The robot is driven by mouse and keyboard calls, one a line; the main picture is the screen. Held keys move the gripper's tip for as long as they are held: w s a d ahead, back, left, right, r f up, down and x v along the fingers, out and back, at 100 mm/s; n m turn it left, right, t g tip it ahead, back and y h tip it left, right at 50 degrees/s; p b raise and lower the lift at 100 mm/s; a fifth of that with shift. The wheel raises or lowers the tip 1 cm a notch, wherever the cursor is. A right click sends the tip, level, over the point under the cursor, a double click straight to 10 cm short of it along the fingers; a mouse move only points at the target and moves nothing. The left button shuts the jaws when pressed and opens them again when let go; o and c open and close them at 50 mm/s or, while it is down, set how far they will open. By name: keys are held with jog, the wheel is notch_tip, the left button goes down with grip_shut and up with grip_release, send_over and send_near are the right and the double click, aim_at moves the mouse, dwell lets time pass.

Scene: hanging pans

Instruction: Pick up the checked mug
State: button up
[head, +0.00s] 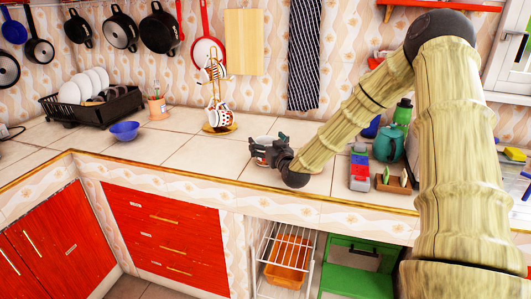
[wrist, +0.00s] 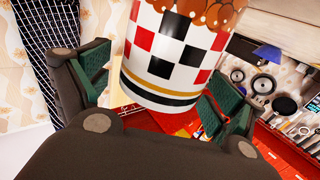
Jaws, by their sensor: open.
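The checked mug (wrist: 168,50) fills the upper middle of the wrist view. It is white with black and red squares, a gold and dark band at one end and a brown scalloped pattern at the other. My gripper (wrist: 156,88) is open, with one green-padded finger on each side of the mug. I cannot tell whether either finger touches it. In the head view my gripper (head: 262,150) is low over the tiled counter, and it mostly hides the mug.
A gold mug stand (head: 218,128) with patterned cups stands to the left on the counter (head: 185,155). A blue bowl (head: 125,130) and a black dish rack (head: 108,108) are further left. A teal kettle (head: 389,143) and a wooden holder (head: 392,184) stand to the right.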

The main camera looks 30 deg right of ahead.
jog(key=shift+w+d, duration=0.1)
jog(key=shift+w, duration=0.5)
jog(key=shift+c, duration=0.3)
jog(key=shift+r, duration=0.1)
jog(key=c, duration=1.7)
jog(key=shift+r, duration=0.2)
